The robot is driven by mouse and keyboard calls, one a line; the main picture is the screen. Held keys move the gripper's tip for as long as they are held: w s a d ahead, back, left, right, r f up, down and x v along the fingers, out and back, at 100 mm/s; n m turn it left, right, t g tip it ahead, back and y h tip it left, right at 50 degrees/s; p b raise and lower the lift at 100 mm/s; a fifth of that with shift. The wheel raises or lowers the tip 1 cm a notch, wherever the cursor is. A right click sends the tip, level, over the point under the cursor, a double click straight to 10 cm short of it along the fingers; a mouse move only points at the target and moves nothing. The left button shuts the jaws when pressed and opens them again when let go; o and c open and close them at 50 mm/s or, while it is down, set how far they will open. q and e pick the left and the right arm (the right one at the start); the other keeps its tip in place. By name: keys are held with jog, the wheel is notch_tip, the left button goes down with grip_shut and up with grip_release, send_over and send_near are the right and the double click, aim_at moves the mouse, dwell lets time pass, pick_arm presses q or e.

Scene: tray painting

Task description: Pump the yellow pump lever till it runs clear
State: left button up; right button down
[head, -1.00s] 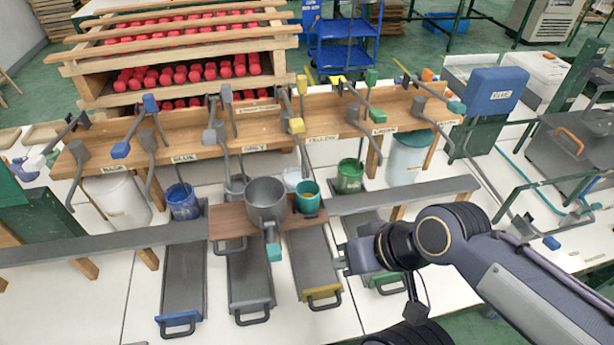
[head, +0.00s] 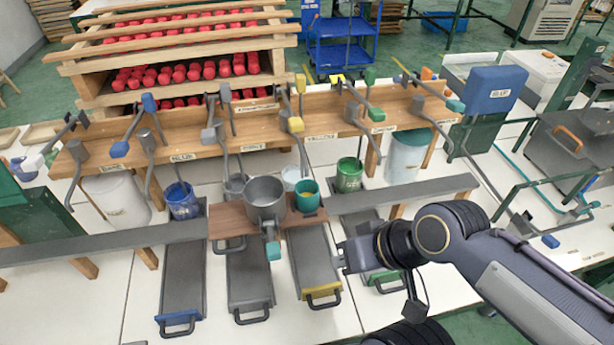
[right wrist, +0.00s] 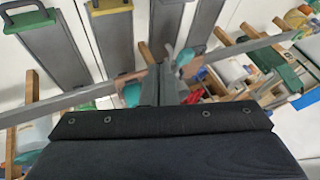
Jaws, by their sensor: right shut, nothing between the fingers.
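The yellow pump lever has yellow grips (head: 296,125) and stands at the wooden pump rail, above the yellow label. Its grey spout hangs down toward a pale bucket (head: 292,176). A teal cup (head: 306,203) stands on the brown board, with yellow-orange showing inside it. My right gripper (head: 340,258) is shut and empty, low in front of the board and right of the yellow-handled tray, well apart from the lever. It also shows in the right wrist view (right wrist: 166,85). My left gripper is not in view.
A grey pot (head: 265,203) with a teal-ended handle stands on the brown board (head: 231,220) beside the cup. Long grey trays with coloured handles lie below. Other pump levers line the rail on both sides. A grey beam (head: 405,193) crosses the table.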

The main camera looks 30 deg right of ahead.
dwell(0.6)
jog(key=w+d+r+m+h+p, duration=0.1)
jog(key=w+d+r+h+p, duration=0.15)
jog(key=w+r, duration=1)
jog(key=w+d+r+h+p, duration=0.3)
jog(key=w+r, duration=0.6)
jog(key=w, duration=0.7)
jog(key=shift+t, duration=0.3)
jog(key=f+b, duration=0.1)
jog(key=f, duration=0.1)
jog(key=a+f+b, duration=0.1)
jog(key=f, duration=0.1)
jog(key=f+b, duration=0.2)
jog(key=shift+s+a+f, duration=0.15)
jog(key=shift+s+f, duration=0.15)
jog(key=shift+f, duration=0.1)
jog(key=shift+f, duration=0.1)
notch_tip(320, 180, down, 11)
jog(key=b, duration=0.9)
notch_tip(320, 180, up, 11)
jog(key=p, duration=0.9)
jog(key=shift+r, duration=0.2)
jog(key=shift+f, duration=0.1)
